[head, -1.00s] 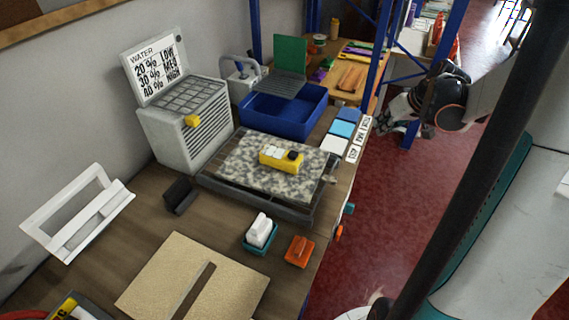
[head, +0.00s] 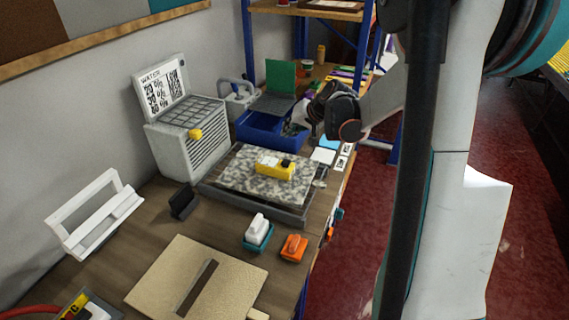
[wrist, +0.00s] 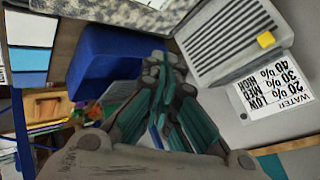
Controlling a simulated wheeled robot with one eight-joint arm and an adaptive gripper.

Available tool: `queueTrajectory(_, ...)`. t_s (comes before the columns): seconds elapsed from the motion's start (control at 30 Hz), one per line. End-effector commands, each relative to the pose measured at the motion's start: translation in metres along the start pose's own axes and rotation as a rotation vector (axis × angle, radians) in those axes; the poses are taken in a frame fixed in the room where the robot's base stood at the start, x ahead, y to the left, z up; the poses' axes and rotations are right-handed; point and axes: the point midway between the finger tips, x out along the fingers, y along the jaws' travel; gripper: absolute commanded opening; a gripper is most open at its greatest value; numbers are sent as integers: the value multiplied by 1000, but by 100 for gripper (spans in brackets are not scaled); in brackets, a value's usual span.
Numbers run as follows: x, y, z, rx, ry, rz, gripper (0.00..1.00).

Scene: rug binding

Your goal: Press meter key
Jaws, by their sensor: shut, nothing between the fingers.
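The meter (head: 275,170) is a small yellow block with white and black keys on its top. It lies on the speckled rug piece (head: 236,170) on the dark tray in the head view. My gripper shows in the wrist view (wrist: 165,80), its teal fingers shut together with nothing between them. The rug's edge shows at the top of the wrist view (wrist: 125,10), where the meter cannot be made out clearly.
A white slatted unit (head: 190,145) with a yellow knob and a WATER card (head: 160,85) stands left of the tray. Colored swatches (head: 328,148) lie at the table's right edge. A white block in a teal holder (head: 257,232) and an orange item (head: 293,246) are in front.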

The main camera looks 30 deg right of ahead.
Motion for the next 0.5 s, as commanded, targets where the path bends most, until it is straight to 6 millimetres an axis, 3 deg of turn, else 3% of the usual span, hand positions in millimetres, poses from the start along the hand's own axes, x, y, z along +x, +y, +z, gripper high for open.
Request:
queueTrajectory(0.27,2,2,2,-1,0,0,0)
queueTrajectory(0.5,16,12,12,-1,-1,0,0)
